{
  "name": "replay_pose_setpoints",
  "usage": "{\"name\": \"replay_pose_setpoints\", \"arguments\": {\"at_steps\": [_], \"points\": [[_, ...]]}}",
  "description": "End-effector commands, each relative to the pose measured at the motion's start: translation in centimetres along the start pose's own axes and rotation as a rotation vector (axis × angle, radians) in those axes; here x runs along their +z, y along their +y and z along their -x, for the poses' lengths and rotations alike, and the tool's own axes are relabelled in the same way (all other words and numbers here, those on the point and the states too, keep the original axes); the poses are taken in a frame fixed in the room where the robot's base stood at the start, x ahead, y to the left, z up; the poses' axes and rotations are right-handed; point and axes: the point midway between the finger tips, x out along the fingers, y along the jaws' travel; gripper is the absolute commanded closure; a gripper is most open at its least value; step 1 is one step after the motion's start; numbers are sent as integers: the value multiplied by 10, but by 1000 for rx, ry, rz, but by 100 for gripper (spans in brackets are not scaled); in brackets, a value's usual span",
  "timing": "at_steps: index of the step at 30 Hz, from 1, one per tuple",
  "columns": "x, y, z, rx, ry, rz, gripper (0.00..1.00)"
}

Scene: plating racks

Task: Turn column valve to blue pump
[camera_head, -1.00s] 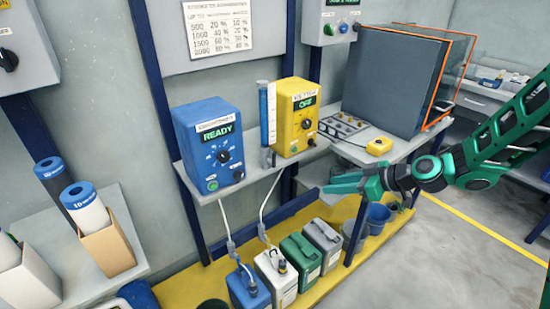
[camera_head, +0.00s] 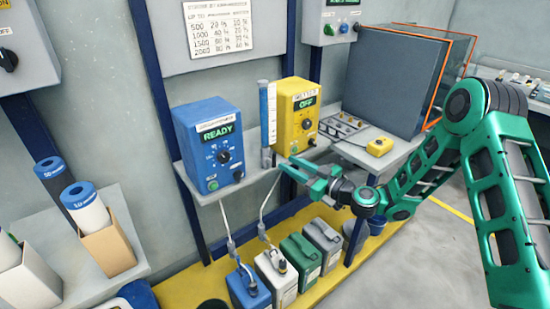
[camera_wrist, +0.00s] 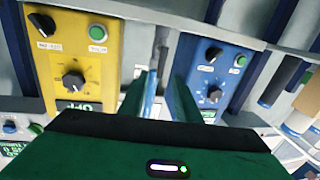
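The column (camera_head: 267,115) is a tall clear-and-blue tube between the two pumps, with a small grey valve (camera_head: 267,158) at its foot; its handle direction is too small to tell. The blue pump (camera_head: 212,145) on its left shows READY. The yellow pump (camera_head: 298,112) on its right shows OFF. My gripper (camera_head: 287,170) is open and empty, in front of and slightly below the shelf, right of the valve and apart from it. The wrist view is upside down: the column (camera_wrist: 151,92) shows between my fingers, with the yellow pump (camera_wrist: 80,60) left and the blue pump (camera_wrist: 212,70) right.
A grey shelf (camera_head: 235,188) carries both pumps. Tubes run down to several jugs (camera_head: 272,275) on a yellow platform. A yellow button box (camera_head: 380,146) and a large grey cabinet (camera_head: 395,80) stand at the right. Open air lies before the shelf.

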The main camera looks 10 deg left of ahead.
Motion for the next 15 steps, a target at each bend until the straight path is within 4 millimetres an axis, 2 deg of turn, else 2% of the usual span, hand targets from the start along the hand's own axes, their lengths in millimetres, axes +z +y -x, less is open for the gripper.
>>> {"name": "replay_pose_setpoints", "arguments": {"at_steps": [1,7,15], "points": [[0,-1,-11,-4,1,5,70],[-1,-1,-46,-3,1,4,70],[0,0,-74,-1,-1,3,70]]}}
